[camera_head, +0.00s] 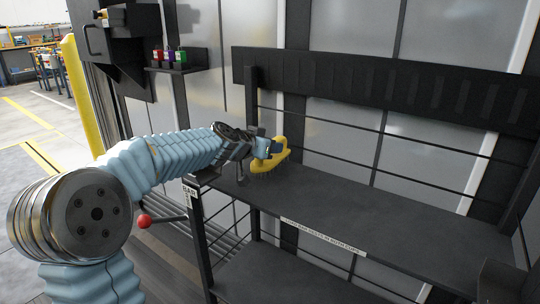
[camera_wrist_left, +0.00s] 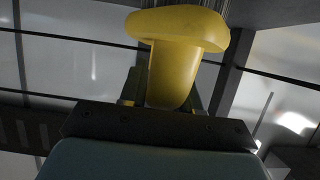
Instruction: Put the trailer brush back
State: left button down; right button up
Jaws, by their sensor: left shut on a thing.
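A yellow thing (camera_head: 272,157), which I take to be the trailer brush, is at the left end of the black shelf unit's upper board (camera_head: 370,215). My left gripper (camera_head: 264,149) is shut on it. In the left wrist view the yellow thing (camera_wrist_left: 177,60) stands up between the fingers, with a wide rounded top and a narrower stem. My right gripper is not in view.
The upper board is otherwise bare. A dark slotted panel (camera_head: 390,85) spans the back above it, with thin rails below. A small ledge (camera_head: 178,68) holds several coloured items at upper left. A red-knobbed lever (camera_head: 145,221) sticks out below my arm.

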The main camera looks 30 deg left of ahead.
pick_arm(q)
jog(key=shift+f, duration=0.65)
jog(key=shift+f+b, duration=0.2)
jog(key=shift+b, duration=0.1)
jog(key=c, duration=0.8)
grip_release()
jog(key=shift+r, duration=0.2)
jog(key=shift+s+r, duration=0.1)
jog(key=shift+s, duration=0.15)
jog(key=v, duration=1.1)
jog(key=shift+s, duration=0.3)
